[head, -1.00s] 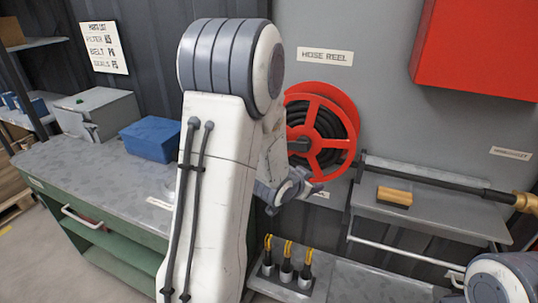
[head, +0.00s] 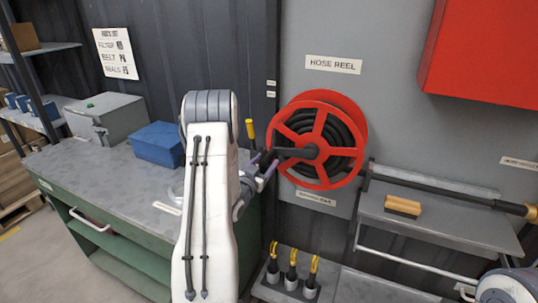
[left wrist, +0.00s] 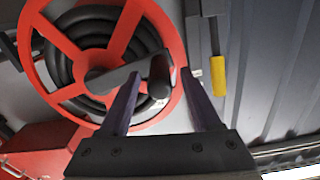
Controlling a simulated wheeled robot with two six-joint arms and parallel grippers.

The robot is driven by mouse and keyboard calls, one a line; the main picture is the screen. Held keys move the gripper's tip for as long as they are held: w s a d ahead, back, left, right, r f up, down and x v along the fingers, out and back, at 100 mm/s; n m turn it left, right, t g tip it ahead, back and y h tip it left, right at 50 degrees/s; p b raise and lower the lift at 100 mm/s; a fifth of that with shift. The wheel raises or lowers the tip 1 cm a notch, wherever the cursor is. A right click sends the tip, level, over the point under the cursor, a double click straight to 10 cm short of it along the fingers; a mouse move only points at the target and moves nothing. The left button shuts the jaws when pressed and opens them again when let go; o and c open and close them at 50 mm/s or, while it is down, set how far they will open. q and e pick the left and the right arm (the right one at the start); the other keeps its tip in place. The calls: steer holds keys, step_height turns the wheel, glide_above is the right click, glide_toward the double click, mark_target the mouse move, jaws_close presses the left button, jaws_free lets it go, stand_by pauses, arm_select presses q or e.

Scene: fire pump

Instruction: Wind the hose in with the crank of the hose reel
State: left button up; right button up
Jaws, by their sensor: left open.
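The red hose reel (head: 353,106) hangs on the grey wall, with black hose (head: 342,130) coiled inside its spoked rim. A dark crank arm (head: 292,153) reaches left from its hub. In the left wrist view the crank (left wrist: 120,75) ends in a dark round handle (left wrist: 159,80). My left gripper (head: 264,164) is at the crank's outer end, left of the reel. In the left wrist view its open fingers (left wrist: 161,75) point at the handle, one on each side, with gaps showing; I cannot tell how deep it sits between them. My right gripper is out of view.
A yellow-handled tool (head: 250,130) is on the wall just left of the reel, close to my gripper. A shelf (head: 440,222) with a yellow-brown block (head: 402,205) is right of the reel. Several yellow-topped items stand below. A green workbench (head: 90,170) is at left.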

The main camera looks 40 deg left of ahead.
arm_select(q)
steer(key=shift+x, duration=1.55)
jaws_close()
